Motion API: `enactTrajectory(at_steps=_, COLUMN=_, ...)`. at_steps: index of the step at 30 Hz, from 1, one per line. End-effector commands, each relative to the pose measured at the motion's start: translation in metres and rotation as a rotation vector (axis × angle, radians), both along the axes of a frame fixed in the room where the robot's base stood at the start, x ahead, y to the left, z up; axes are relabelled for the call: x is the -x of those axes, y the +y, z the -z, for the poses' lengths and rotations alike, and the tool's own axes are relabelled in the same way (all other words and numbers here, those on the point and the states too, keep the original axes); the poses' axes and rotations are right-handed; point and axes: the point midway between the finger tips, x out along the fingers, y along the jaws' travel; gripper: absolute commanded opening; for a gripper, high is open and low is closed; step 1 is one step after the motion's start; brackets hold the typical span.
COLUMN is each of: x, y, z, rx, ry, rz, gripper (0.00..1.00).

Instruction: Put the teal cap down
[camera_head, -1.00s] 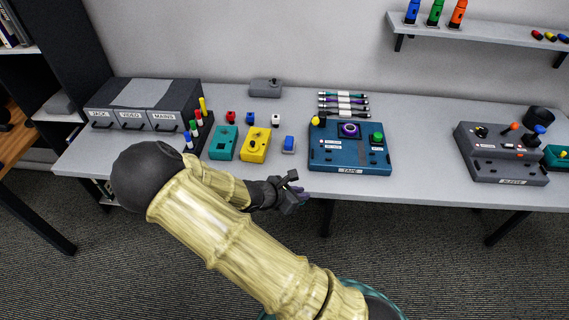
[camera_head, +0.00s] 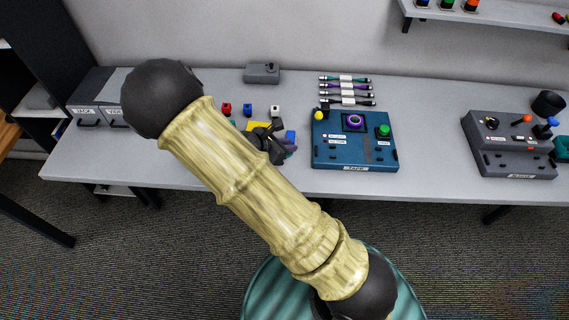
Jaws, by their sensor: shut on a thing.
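My gripper (camera_head: 276,148) is over the front part of the table, left of the blue TAPE box. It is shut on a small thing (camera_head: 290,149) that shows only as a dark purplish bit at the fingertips. Its shape is mostly hidden, and I cannot make out a teal cap in it or elsewhere. I cannot tell whether the held thing touches the table.
The TAPE box (camera_head: 345,155) stands right of my gripper, with several cables (camera_head: 346,90) behind it. Small red (camera_head: 227,108), blue (camera_head: 248,110) and white (camera_head: 275,110) pieces stand behind the gripper. A grey console (camera_head: 510,145) is at the right. Bare table (camera_head: 430,150) lies between the boxes.

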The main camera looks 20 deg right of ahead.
Motion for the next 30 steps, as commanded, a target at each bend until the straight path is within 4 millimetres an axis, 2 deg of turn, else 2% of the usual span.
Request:
enactTrajectory(at_steps=10, x=0.0, y=-0.005, z=0.003, rx=0.001, ry=0.001, rz=0.009, gripper=0.0)
enactTrajectory(at_steps=14, x=0.0, y=-0.003, z=0.017, rx=0.004, ry=0.004, rz=0.005, gripper=0.0)
enactTrajectory(at_steps=21, x=0.001, y=-0.002, z=0.052, rx=0.002, ry=0.003, rz=0.003, gripper=0.0)
enactTrajectory(at_steps=30, x=0.0, y=-0.001, z=0.059, rx=0.0, ry=0.0, rz=0.003, gripper=0.0)
